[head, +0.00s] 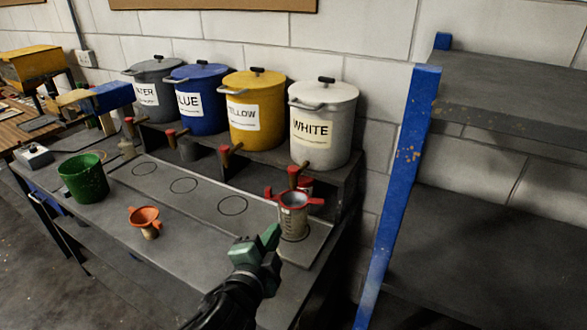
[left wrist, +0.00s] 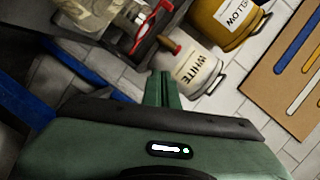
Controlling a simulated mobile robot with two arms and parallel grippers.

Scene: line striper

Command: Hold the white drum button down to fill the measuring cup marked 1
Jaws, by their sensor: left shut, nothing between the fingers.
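The white drum (head: 323,125) stands at the right end of the raised shelf, lid on; it also shows in the left wrist view (left wrist: 190,68). Its tap (head: 294,176) points down at the front. The measuring cup (head: 293,222) with red parts at its rim stands upright below this tap; its mark and fill level cannot be read. A small red part (head: 306,184) sits behind the cup; I cannot tell if it is the button. My left gripper (head: 271,238) is shut and empty, in front of the cup and apart from it in the picture. Its closed fingers (left wrist: 163,88) point toward the white drum.
Yellow (head: 254,112), blue (head: 200,100) and grey (head: 155,88) drums stand left of the white one. A green bucket (head: 82,178) and an orange funnel-like piece (head: 145,220) are on the bench. A blue-posted shelf (head: 400,170) rises at the right.

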